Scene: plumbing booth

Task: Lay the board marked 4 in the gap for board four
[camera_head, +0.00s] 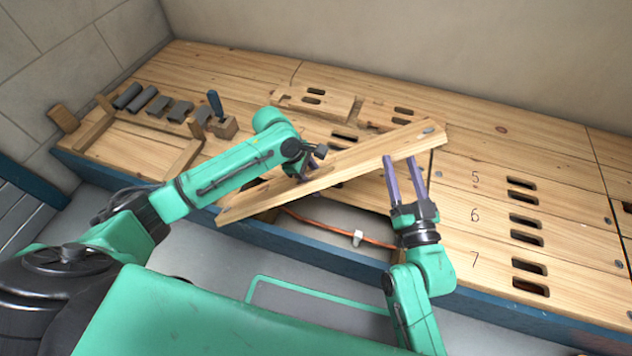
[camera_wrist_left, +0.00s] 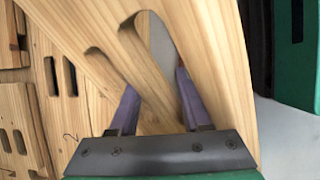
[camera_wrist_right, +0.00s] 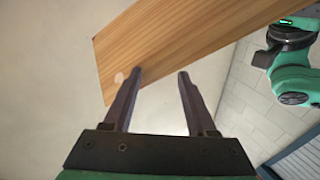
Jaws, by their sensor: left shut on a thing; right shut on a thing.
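A long wooden board (camera_head: 350,168) is held aslant above the deck, its right end higher in the head view. I cannot read a number on it. My left gripper (camera_head: 308,172) is shut on the board near its middle; in the left wrist view its fingers (camera_wrist_left: 155,82) reach into the board's two slots. My right gripper (camera_head: 400,160) is at the board's right part, its fingers (camera_wrist_right: 160,75) at the lower edge, shut on it, though the contact is hard to see. An open gap (camera_head: 335,217) in the deck lies below the board, partly hidden by it.
An orange pipe (camera_head: 310,219) with a white fitting (camera_head: 357,238) runs in the gap. Slotted boards marked 5, 6 and 7 (camera_head: 474,258) lie to the right. Grey cylinders and blocks (camera_head: 143,99) and a blue-handled tool (camera_head: 215,104) are at the left. A wall stands behind.

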